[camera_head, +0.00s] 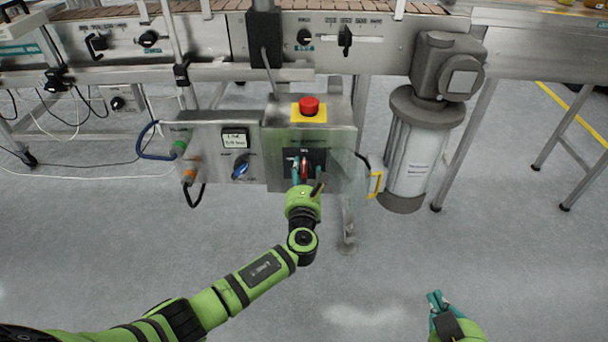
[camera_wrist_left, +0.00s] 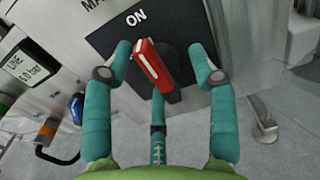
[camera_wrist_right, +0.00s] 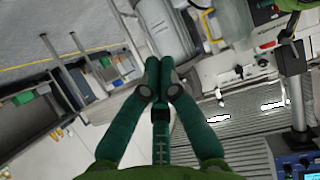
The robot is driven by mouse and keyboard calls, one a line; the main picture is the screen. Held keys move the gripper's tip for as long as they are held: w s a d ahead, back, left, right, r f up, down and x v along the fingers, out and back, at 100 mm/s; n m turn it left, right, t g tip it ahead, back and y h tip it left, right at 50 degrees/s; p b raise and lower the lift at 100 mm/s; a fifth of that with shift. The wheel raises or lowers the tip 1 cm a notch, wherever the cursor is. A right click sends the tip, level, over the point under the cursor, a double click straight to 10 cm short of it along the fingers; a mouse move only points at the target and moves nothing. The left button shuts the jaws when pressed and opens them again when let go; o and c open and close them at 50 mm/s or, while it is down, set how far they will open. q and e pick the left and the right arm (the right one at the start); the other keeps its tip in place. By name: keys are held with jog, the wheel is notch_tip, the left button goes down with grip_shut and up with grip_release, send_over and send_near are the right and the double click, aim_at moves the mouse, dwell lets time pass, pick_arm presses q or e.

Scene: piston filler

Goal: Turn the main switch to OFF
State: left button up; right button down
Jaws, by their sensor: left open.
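The main switch's red handle (camera_head: 304,170) is on a black plate on the front of the steel control box. In the left wrist view the red handle (camera_wrist_left: 150,66) points up toward the ON label (camera_wrist_left: 135,17), tilted slightly left. My left gripper (camera_head: 303,174) is in front of the switch. Its open teal fingers (camera_wrist_left: 160,58) stand on both sides of the handle, with a gap visible on each side. My right gripper (camera_head: 436,297) is low at the right, away from the box. Its fingers (camera_wrist_right: 160,66) are together and empty.
A red emergency button on a yellow plate (camera_head: 309,108) sits on top of the box. A blue knob (camera_head: 240,167) and a small display (camera_head: 235,138) are to its left. A clear panel with a yellow handle (camera_head: 376,184) is at the right. The floor in front is clear.

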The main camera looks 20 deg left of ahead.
pick_arm(q)
jog(key=shift+w, duration=0.15)
pick_arm(e)
jog(key=shift+w+a+r, duration=0.1)
jog(key=shift+w+r, duration=0.05)
jog(key=shift+r, duration=0.2)
pick_arm(q)
jog(key=c, duration=1.1)
